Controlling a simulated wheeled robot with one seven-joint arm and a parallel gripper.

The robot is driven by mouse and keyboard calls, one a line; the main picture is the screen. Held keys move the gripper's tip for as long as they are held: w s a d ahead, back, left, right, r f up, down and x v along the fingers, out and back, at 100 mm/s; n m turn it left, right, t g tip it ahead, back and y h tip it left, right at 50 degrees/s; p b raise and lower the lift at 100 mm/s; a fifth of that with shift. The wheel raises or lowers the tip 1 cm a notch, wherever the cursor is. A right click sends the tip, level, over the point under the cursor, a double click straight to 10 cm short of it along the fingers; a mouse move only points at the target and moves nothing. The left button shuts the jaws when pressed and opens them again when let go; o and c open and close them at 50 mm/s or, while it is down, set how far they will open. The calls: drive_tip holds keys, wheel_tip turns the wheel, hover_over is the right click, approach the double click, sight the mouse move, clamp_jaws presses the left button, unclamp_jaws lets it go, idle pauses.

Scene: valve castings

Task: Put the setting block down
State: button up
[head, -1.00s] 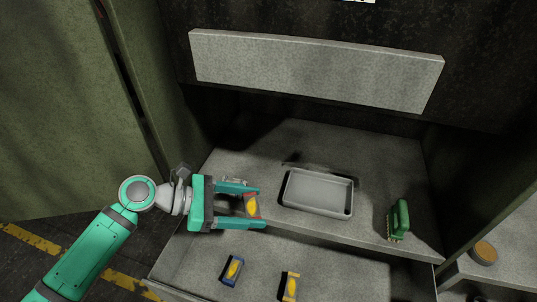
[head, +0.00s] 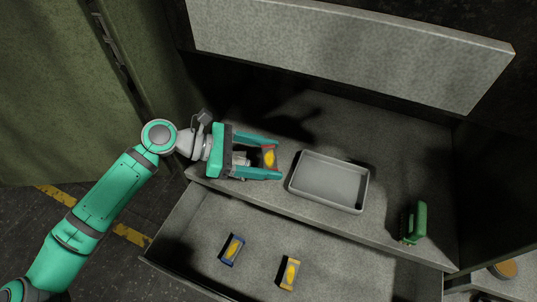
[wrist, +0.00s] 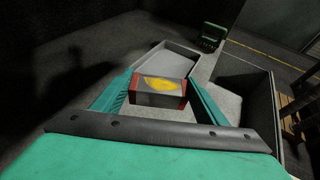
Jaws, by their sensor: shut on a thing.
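The setting block (wrist: 158,92), grey with red ends and a yellow oval patch, is between the fingers of my gripper (wrist: 157,98). In the head view the block (head: 269,157) shows at the fingertips of my gripper (head: 272,160), which is shut on it. The gripper is over the left part of the grey shelf, left of a grey tray. Whether the block touches the shelf or hangs above it, I cannot tell.
The empty grey tray (head: 330,182) lies right of my gripper. A green-handled brush (head: 415,222) stands at the shelf's right. The open drawer (head: 205,215) below holds a blue-ended block (head: 233,249) and a yellow-ended block (head: 290,273). A raised grey panel (head: 350,40) hangs above.

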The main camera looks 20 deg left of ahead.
drive_tip(key=shift+r, duration=0.1)
drive_tip(key=shift+f, duration=3.2)
drive_tip(key=shift+f, duration=0.25)
drive_tip(key=o, duration=1.8)
drive_tip(key=shift+a+r, duration=0.1)
drive_tip(key=shift+r, duration=0.4)
drive_tip(key=s+d+r, duration=0.4)
drive_tip(key=s+r, duration=0.8)
drive_tip(key=s, duration=0.1)
drive_tip(key=shift+s, duration=0.25)
